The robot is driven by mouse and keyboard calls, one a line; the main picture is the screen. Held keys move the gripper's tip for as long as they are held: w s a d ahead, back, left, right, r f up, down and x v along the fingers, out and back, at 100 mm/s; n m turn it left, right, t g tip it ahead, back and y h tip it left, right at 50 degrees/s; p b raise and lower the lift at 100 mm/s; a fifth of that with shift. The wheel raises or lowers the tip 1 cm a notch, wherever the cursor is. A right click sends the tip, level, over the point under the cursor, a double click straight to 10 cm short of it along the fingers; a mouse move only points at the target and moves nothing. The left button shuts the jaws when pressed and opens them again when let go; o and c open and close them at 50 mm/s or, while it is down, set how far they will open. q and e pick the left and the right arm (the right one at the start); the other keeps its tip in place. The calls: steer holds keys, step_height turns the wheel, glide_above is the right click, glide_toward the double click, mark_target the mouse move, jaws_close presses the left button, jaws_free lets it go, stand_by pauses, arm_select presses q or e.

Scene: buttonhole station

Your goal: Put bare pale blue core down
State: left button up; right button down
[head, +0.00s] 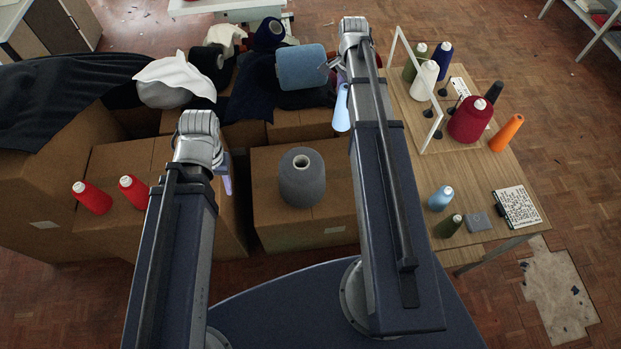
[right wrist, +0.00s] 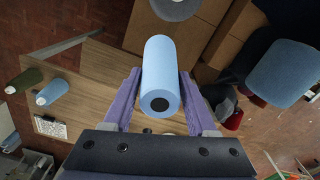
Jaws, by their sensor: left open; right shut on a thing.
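The bare pale blue core (head: 341,108) hangs beside my right forearm in the head view. In the right wrist view the core (right wrist: 160,66) is a smooth cylinder with a dark hole in its near end, lying between the two lilac fingers of my right gripper (right wrist: 158,92), which is shut on it. It is held above the surfaces, with the wooden table (right wrist: 92,68) seen beyond. My left gripper (head: 228,182) is open and mostly hidden behind its own arm, over the cardboard boxes; I see nothing held in it.
The wooden table (head: 465,170) at right carries a white frame (head: 436,120), several cones, a small pale blue cone (head: 441,198) and a patterned card (head: 516,206). Boxes at left and centre bear red cones (head: 92,198), a grey spool (head: 302,178) and a blue spool (head: 301,67). The table's middle is fairly clear.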

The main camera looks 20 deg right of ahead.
step_height(320, 180, down, 3)
steer(key=shift+w+r+b, duration=0.15)
steer(key=shift+b, duration=0.8)
step_height(320, 180, down, 13)
steer(key=m+b, duration=0.3)
steer(key=b, duration=0.9)
steer(key=shift+a+m+b, duration=0.3)
steer(key=shift+b, duration=0.1)
step_height(320, 180, down, 28)
steer(key=b, duration=2.8)
steer(key=shift+r, duration=0.15)
steer(key=shift+f, duration=0.2)
steer(key=shift+c, duration=1)
jaws_free()
steer(key=shift+r, duration=0.2)
step_height(320, 180, up, 12)
steer(key=p, duration=1.2)
steer(key=shift+c, duration=0.3)
